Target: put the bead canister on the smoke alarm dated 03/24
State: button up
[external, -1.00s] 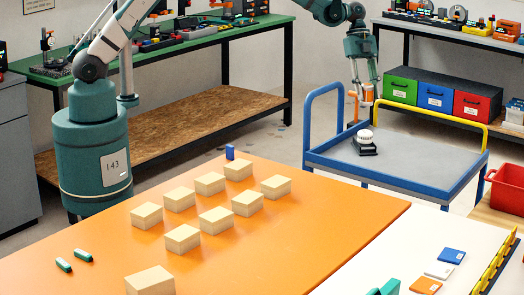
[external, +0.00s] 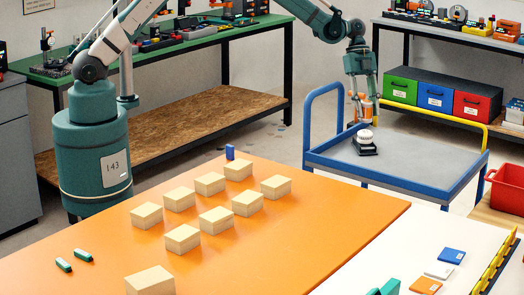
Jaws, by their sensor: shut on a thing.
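My gripper (external: 364,118) hangs low over the cart at the right of centre in the external view. It is shut on a small orange and pale thing (external: 363,106), which looks like the bead canister; the fingers partly hide it. Just below is a round white thing (external: 366,134), which looks like a smoke alarm, on a black base (external: 366,149). The gripper and its load are close above the white thing, and I cannot tell whether they touch. No date on the white thing is readable.
The blue cart (external: 430,163) has a blue handle at left, a yellow rail behind and free room at right. Several wooden blocks (external: 215,216) stand on the orange table (external: 330,215) in front. Green, blue and red bins (external: 436,97) sit behind.

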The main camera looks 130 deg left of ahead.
aim_at(366, 118)
jog(key=shift+f, duration=1.85)
jog(key=shift+f, duration=0.2)
jog(key=o, duration=0.9)
jog(key=shift+r, duration=0.2)
jog(key=v, duration=1.2)
jog(key=shift+w+d+r, duration=0.1)
jog(key=shift+d, duration=0.05)
